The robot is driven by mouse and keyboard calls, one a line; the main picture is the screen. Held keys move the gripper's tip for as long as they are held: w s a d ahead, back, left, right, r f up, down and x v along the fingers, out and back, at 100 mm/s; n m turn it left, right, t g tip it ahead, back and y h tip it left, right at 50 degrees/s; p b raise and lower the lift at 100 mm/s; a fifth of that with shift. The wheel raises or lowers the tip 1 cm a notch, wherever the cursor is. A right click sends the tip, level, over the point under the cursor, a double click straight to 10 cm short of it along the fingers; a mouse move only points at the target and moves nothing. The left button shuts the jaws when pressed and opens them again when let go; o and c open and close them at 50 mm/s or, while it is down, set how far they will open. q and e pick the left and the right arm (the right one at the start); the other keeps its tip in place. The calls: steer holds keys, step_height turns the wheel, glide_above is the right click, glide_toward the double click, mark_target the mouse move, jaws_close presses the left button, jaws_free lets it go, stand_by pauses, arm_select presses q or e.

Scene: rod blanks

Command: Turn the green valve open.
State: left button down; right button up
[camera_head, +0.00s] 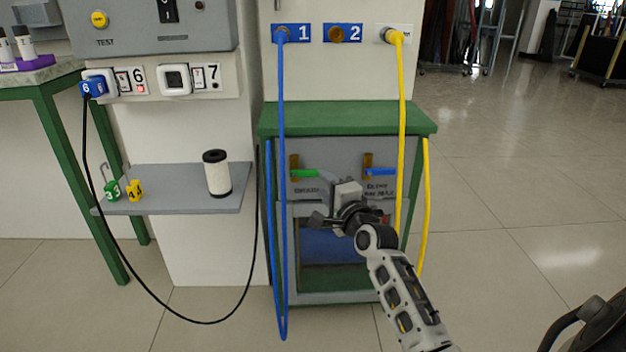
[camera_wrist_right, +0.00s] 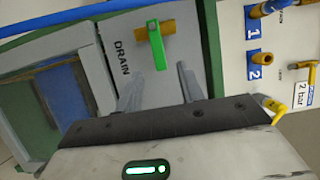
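The green valve (camera_head: 304,173) is on the grey panel under the green bench top. Its green lever points right from a brass body, roughly level in the head view. In the right wrist view the green valve (camera_wrist_right: 157,48) shows beside the word DRAIN. My right gripper (camera_head: 332,190) is in front of the panel, just right of and below the lever. In the right wrist view its two fingers (camera_wrist_right: 160,85) stand apart with nothing between them. The lever's end appears just beyond the fingertips, and contact cannot be told. My left gripper is not in view.
A blue-handled valve (camera_head: 381,172) is to the right on the same panel. A blue hose (camera_head: 282,200) hangs left of the green valve, and a yellow hose (camera_head: 401,130) hangs at right. A grey shelf (camera_head: 180,203) stands at left.

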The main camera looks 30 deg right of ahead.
mark_target(314, 174)
steer(key=w, duration=0.2)
steer(key=w+b, duration=0.1)
steer(key=w, duration=0.1)
steer(key=w+d+b, duration=0.1)
steer(key=w, duration=0.1)
steer(key=shift+f, duration=0.15)
steer(key=shift+w, duration=0.45)
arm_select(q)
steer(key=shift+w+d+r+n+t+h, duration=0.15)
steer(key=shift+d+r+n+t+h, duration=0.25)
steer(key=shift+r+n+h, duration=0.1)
arm_select(e)
jaws_close()
